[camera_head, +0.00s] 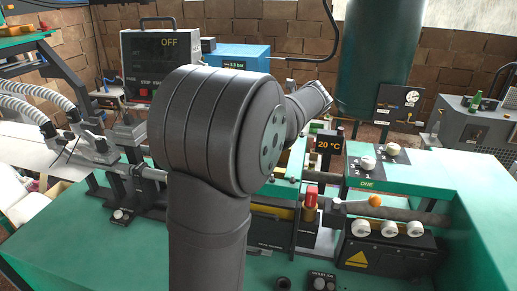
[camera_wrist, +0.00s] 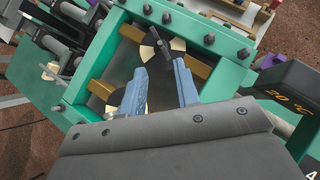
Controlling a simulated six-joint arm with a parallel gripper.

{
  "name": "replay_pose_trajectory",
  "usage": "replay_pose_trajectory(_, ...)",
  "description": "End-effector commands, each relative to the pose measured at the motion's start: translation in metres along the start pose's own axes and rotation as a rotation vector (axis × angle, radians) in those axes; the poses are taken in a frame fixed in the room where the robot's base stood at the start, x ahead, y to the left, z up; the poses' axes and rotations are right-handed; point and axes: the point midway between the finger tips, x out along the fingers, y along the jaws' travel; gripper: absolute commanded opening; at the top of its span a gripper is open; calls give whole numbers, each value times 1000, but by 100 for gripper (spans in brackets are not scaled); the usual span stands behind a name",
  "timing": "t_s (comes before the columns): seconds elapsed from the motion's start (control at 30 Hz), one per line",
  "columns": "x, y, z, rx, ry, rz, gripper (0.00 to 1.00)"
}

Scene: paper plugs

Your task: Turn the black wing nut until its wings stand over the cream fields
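In the wrist view the black wing nut (camera_wrist: 159,43) sits on a dark round disc inside a green frame. Its wings run from upper left to lower right. Cream fields show on both sides of it, a left cream field (camera_wrist: 146,52) and a right cream field (camera_wrist: 177,44), and the wings appear to lie across the dark part between them. My gripper (camera_wrist: 158,69) has two blue fingers, spread apart and empty, with tips just below the nut in the picture. In the head view my arm hides the nut and the gripper.
A black temperature display (camera_head: 329,144) and a red-capped part (camera_head: 311,198) stand right of my arm.

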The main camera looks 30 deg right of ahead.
Motion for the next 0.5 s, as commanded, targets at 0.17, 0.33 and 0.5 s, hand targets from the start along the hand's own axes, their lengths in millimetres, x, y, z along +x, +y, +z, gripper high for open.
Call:
replay_pose_trajectory(0.17,-38,-1,0,0,-2,-3,29)
replay_pose_trajectory(0.33,-72,-1,0,0,-2,-3,29)
replay_pose_trajectory(0.5,-97,7,0,-50,4,-17,29)
